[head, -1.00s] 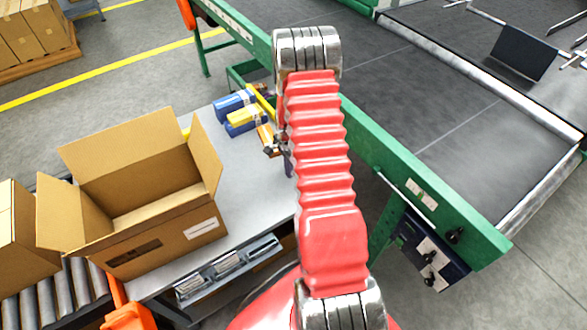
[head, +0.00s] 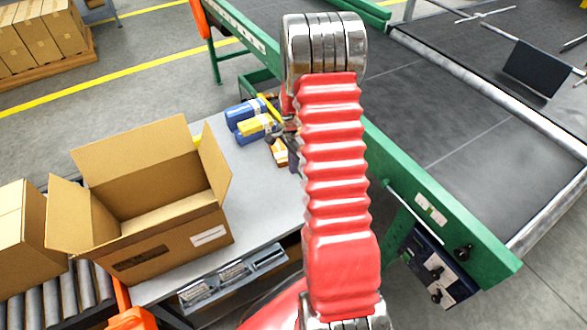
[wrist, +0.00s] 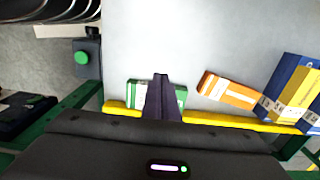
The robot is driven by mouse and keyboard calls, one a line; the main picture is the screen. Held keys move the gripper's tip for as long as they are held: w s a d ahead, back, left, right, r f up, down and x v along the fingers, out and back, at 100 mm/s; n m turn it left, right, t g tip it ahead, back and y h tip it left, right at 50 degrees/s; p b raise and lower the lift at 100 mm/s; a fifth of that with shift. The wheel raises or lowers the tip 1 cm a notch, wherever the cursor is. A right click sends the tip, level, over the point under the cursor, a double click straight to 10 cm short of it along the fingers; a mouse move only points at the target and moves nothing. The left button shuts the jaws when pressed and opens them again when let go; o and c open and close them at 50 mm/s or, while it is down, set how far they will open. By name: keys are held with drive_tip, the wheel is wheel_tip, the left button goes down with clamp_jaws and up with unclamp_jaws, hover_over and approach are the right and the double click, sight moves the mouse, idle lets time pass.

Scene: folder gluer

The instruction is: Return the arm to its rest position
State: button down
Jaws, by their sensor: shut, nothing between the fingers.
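My red ribbed arm (head: 335,170) stands up through the middle of the head view and hides most of my gripper there. In the wrist view my gripper (wrist: 161,78) has its dark fingers shut together, with nothing between them. The fingers cover the middle of a green-and-white carton (wrist: 133,92) in that view. I cannot tell how high they are above it. An orange-and-white carton (wrist: 228,90) lies apart to the right of the fingers.
Blue (head: 243,113) and yellow (head: 257,124) cartons sit at the far end of the grey table (head: 268,190). An open cardboard box (head: 175,240) stands on the left. A green-framed conveyor (head: 440,215) runs along the right. A yellow bar (wrist: 225,122) crosses near the gripper.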

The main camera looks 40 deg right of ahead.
idle(0.6)
drive_tip(key=s+a+r+n+t, duration=0.2)
drive_tip(key=s+a+r+n, duration=0.4)
drive_tip(key=a+r, duration=0.3)
drive_tip(key=s+a+r+n+t, duration=0.1)
drive_tip(key=s+a+r+n, duration=0.6)
drive_tip(key=r, duration=0.6)
drive_tip(key=s+a+r+n+t, duration=0.2)
drive_tip(key=s+a+r+n, duration=0.4)
drive_tip(key=a+r, duration=0.5)
drive_tip(key=shift+s+a+t, duration=0.3)
drive_tip(key=shift+a, duration=0.3)
drive_tip(key=shift+d, duration=0.15)
